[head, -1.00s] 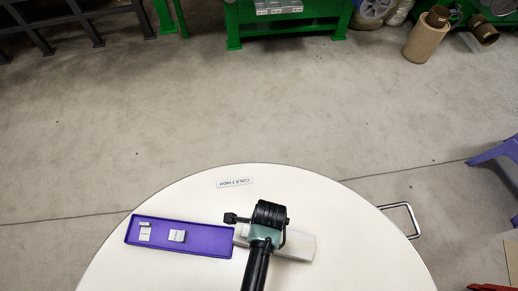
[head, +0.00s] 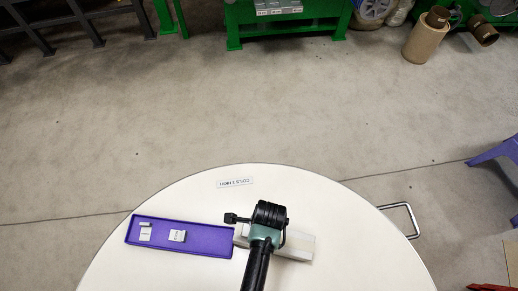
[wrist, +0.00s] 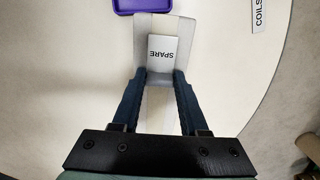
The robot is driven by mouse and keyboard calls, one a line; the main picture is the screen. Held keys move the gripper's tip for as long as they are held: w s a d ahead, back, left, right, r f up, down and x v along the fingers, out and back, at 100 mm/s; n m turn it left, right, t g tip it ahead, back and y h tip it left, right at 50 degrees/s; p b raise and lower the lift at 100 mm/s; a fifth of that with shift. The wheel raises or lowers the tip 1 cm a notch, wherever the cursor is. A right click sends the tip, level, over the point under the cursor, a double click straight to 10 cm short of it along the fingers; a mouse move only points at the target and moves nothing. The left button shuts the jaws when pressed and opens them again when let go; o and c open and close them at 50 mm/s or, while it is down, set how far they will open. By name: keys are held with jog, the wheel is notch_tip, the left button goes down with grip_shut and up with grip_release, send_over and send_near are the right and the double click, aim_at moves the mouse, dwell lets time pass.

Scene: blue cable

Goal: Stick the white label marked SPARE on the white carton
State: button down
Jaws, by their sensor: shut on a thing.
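The white carton (head: 301,247) lies on the round table, partly hidden by my gripper and arm in the head view. In the wrist view its far end (wrist: 152,24) shows as a grey-white strip beyond my fingers. The white label marked SPARE (wrist: 162,48) is at my fingertips and appears over the carton's top face. My gripper (wrist: 160,76) is shut on the label at its near edge. I cannot tell whether the label touches the carton. The fingertips are hidden in the head view.
A purple tray (head: 202,247) with two other small white labels (head: 177,236) lies left of the carton. A flat sign reading COILS (head: 235,183) lies farther back on the white table (head: 340,215). A metal handle (head: 404,218) sticks out at the table's right edge.

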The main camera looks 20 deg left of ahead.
jog(key=shift+s+f, duration=0.15)
jog(key=c, duration=0.8)
grip_release()
jog(key=o, duration=0.6)
notch_tip(320, 180, up, 7)
jog(key=p, duration=0.7)
jog(key=shift+r, duration=0.2)
jog(key=shift+w, duration=0.25)
